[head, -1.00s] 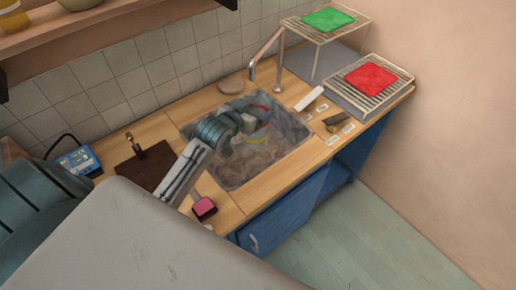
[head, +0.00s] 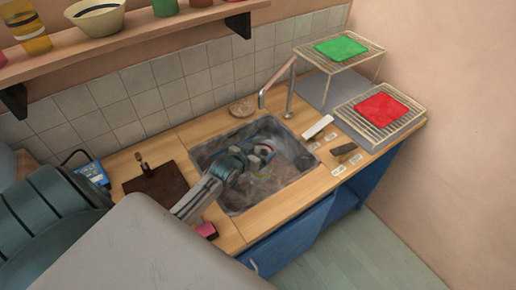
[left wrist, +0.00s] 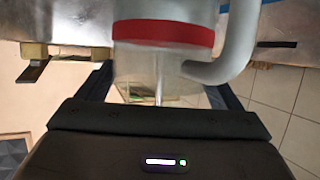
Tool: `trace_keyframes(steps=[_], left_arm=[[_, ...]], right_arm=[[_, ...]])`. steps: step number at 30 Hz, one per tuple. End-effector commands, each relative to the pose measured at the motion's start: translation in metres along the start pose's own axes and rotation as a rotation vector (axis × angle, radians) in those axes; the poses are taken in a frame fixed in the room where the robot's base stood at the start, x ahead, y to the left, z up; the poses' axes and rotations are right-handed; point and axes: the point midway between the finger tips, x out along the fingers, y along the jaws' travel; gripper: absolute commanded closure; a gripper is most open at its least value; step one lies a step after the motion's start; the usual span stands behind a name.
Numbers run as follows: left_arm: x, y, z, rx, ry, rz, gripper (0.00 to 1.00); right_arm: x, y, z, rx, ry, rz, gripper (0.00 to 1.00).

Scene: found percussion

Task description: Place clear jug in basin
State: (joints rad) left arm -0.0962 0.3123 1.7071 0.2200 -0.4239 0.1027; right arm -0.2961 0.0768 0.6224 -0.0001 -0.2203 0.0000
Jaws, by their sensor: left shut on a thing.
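The clear jug (left wrist: 160,65) has a red band and a pale handle on its right in the left wrist view. My left gripper is shut on it, with its dark fingers on either side. In the head view the left gripper (head: 262,152) is over the grey basin (head: 300,172), inside its outline. The gripper and forearm hide the rest, and I cannot tell whether the jug touches the basin floor. My right gripper is in neither view.
A tap (head: 279,86) stands behind the basin. A dark brown board (head: 155,187) lies left of it, and a pink block (head: 207,230) lies in front. Wire racks with a red cloth (head: 381,107) and a green cloth (head: 334,47) stand right and behind.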

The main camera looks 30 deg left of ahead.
Motion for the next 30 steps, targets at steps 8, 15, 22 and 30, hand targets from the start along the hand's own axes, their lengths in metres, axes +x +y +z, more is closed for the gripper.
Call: trace_keyframes(steps=[8, 15, 22, 30], left_arm=[[0.001, 0.0, 0.001, 0.0, 0.001, 0.0, 0.53], [0.004, 0.0, 0.008, 0.0, 0.001, 0.0, 0.53], [0.005, 0.0, 0.011, 0.001, 0.002, 0.001, 0.53], [0.005, 0.0, 0.011, 0.0, 0.001, 0.0, 0.0]], right_arm=[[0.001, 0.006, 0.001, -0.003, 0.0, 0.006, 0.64], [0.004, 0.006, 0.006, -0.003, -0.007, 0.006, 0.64], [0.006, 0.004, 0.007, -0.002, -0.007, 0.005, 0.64], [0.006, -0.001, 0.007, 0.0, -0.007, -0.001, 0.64]])
